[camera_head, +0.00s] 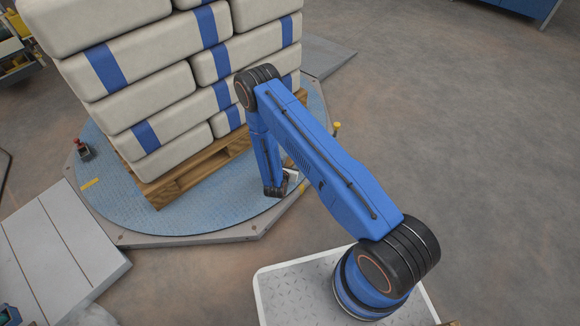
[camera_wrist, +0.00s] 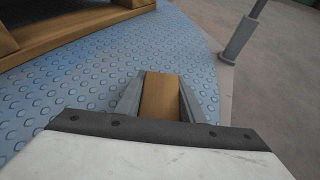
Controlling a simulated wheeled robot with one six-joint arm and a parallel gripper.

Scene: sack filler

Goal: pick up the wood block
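The wood block (camera_wrist: 160,98) is plain brown and shows in the wrist view between the two grey fingers of my gripper (camera_wrist: 162,92). A finger runs close along each side of it. The frames do not show clearly whether both fingers press on it or a thin gap remains. The near end of the block is hidden behind the dark edge of my gripper's body. In the head view my gripper (camera_head: 290,181) is low at the right edge of the blue round plate, partly behind my arm, and the block cannot be made out there.
A wooden pallet (camera_head: 190,172) stacked with pale, blue-banded sacks (camera_head: 165,95) stands on the blue studded turntable (camera_head: 215,205), left of my arm. Open floor lies right.

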